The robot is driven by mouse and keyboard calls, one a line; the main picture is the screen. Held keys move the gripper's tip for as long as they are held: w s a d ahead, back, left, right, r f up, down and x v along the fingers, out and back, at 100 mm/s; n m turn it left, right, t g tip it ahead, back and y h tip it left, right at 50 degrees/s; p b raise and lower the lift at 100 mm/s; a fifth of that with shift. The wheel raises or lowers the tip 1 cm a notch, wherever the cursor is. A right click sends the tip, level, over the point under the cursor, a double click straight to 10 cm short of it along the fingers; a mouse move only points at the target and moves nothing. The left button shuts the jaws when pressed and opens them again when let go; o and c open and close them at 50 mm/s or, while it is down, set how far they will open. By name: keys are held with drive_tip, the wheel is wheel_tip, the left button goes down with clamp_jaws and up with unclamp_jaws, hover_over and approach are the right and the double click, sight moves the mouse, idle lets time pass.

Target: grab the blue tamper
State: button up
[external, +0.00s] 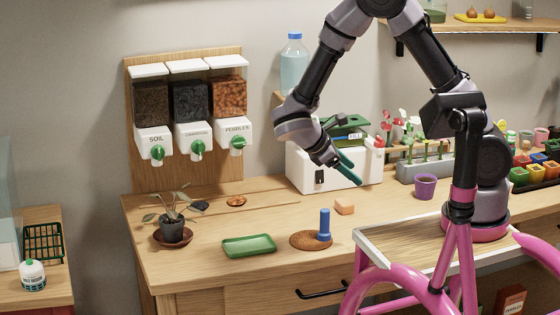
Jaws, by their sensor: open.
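The blue tamper (324,223) stands upright on a round brown cork mat (304,241) near the front of the wooden bench. It has a narrow handle and a wider foot. My gripper (350,172) is above and to the right of the tamper, in front of the white box. It is open and apart from the tamper. The gap between its fingers is hard to make out at this angle. Nothing hides the tamper.
A green tray (249,246) lies left of the mat. A small tan block (345,207) is close to the tamper's right. The white box (301,172) stands behind. A purple pot (426,186) is to the right, and a potted plant (172,222) is at the left.

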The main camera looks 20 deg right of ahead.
sight(324, 215)
drive_tip(key=s+a+f+n+t, duration=0.1)
drive_tip(key=a+f+n+t, duration=0.2)
drive_tip(key=f+n+t, duration=0.1)
drive_tip(key=s+a+f+n+t, duration=0.2)
drive_tip(key=a+f+n+t, duration=0.2)
drive_tip(key=n+t, duration=0.1)
drive_tip(key=s+a+f+n+t, duration=0.1)
drive_tip(key=a+f+n+t, duration=0.2)
drive_tip(key=f+n+t, duration=0.1)
drive_tip(key=shift+s+a+f+n+h, duration=0.15)
drive_tip(key=shift+s+f+n+h, duration=0.15)
drive_tip(key=shift+s+n, duration=0.15)
drive_tip(key=x, duration=1)
drive_tip(key=shift+w, duration=0.15)
clamp_jaws()
